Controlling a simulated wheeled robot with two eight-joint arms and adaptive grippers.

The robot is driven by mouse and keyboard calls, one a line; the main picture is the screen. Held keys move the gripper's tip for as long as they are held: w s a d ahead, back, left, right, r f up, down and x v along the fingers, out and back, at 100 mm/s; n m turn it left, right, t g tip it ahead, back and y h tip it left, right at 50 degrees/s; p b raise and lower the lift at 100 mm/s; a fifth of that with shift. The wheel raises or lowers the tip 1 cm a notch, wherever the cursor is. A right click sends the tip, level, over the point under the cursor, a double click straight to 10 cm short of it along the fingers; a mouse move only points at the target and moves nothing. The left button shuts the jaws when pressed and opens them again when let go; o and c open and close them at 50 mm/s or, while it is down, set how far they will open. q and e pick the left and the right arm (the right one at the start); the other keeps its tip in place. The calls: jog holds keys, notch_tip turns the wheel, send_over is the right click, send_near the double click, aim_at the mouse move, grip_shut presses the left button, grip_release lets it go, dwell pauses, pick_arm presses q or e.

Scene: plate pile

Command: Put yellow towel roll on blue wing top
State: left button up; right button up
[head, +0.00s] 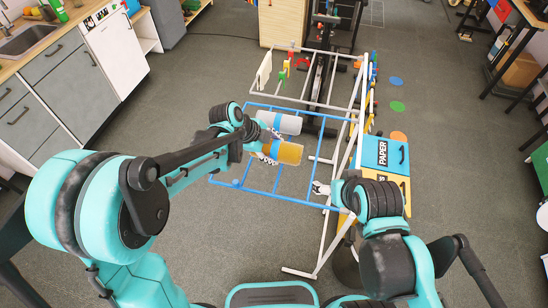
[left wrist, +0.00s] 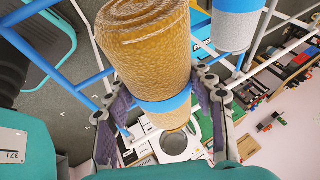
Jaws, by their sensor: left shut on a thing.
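The yellow towel roll (head: 285,152) lies on its side over the blue wing top (head: 232,185), an open frame of blue bars, in the head view. My left gripper (head: 263,156) is shut on the roll near its left end. In the left wrist view the fingers (left wrist: 163,108) clasp the yellow roll (left wrist: 148,45) at its blue band. I cannot tell whether the roll touches the bars. My right gripper (head: 320,188) is at the right part of the blue frame; its jaws are too small to read.
A white roll with a blue band (head: 285,122) lies just beyond the yellow one, and shows in the left wrist view (left wrist: 238,25). A white wing frame (head: 292,75) extends behind. A blue paper bin (head: 375,153) stands at right. Floor is free at left.

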aim_at(274, 157)
pick_arm(q)
notch_tip(274, 157, down, 4)
jog(key=shift+f+b, duration=0.1)
jog(key=shift+b, duration=0.55)
jog(key=o, duration=1.3)
